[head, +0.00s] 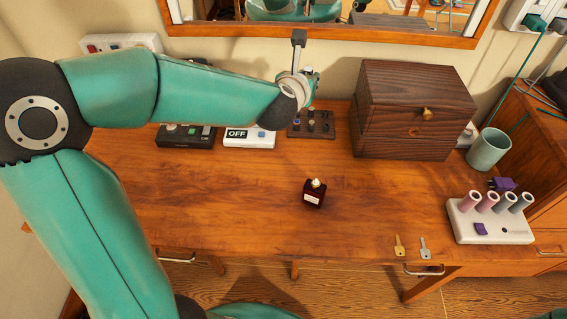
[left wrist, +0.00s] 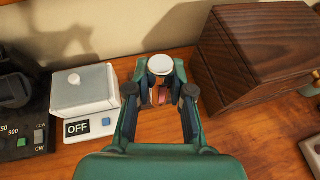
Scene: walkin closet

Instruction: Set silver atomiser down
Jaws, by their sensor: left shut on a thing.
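My left gripper (head: 312,86) is at the back of the wooden desk, in front of the wall below the mirror. In the left wrist view the gripper (left wrist: 160,92) is shut on the silver atomiser (left wrist: 160,65), whose pale round top shows between the fingers. Its lower part is mostly hidden, and I cannot tell whether its base touches anything. In the head view the arm and gripper hide most of it. A dark stand with several small knobs or holes (head: 311,124) lies on the desk just below the gripper. My right gripper is not in view.
A dark wooden box (head: 405,115) stands to the right. A white device marked OFF (head: 249,137) and a black device (head: 185,136) stand left. A small dark red bottle (head: 314,194) stands mid-desk. The left-centre desktop is clear.

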